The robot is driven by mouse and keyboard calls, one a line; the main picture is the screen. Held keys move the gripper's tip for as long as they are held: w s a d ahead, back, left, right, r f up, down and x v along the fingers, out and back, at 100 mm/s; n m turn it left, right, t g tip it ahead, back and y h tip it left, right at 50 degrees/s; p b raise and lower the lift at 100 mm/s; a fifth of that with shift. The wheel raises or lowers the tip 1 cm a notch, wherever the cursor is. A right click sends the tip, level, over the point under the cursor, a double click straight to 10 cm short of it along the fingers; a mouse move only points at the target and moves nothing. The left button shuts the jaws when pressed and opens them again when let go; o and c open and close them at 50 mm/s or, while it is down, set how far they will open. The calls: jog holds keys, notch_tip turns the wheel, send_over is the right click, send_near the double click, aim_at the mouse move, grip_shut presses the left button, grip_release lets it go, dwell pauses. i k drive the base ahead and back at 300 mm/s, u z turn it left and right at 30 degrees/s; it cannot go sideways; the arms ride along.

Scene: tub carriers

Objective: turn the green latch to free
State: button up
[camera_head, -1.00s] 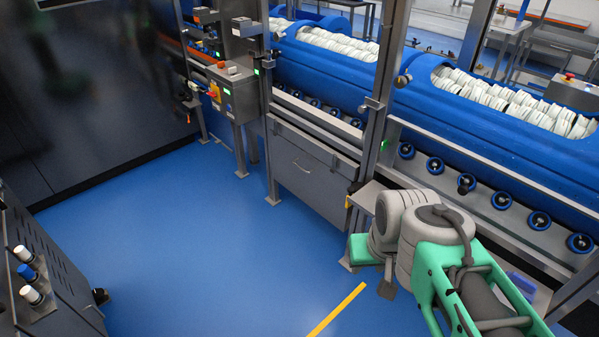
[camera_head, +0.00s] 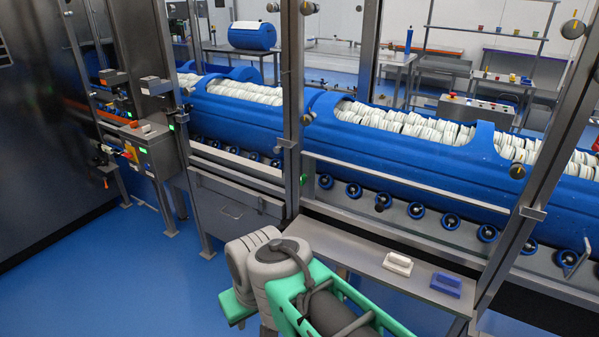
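A small green piece (camera_head: 304,180) sits on the upright metal post in the middle, just above the shelf level; it may be the green latch. It is too small here to tell which way it is turned. My arm, with grey rounded joints and a green frame, reaches in at the bottom middle, below and in front of that post. My gripper does not show in the view. Nothing of mine visibly touches the green piece.
Blue tub carriers (camera_head: 430,160) full of white pieces lie behind the metal posts, above a row of rollers. A grey shelf (camera_head: 350,248) holds a white block (camera_head: 398,263) and a blue block (camera_head: 446,284). Blue floor at lower left is clear.

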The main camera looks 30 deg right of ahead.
aim_at(304, 177)
jog(key=u, duration=0.2)
jog(key=i, duration=1.25)
jog(key=u, duration=0.35)
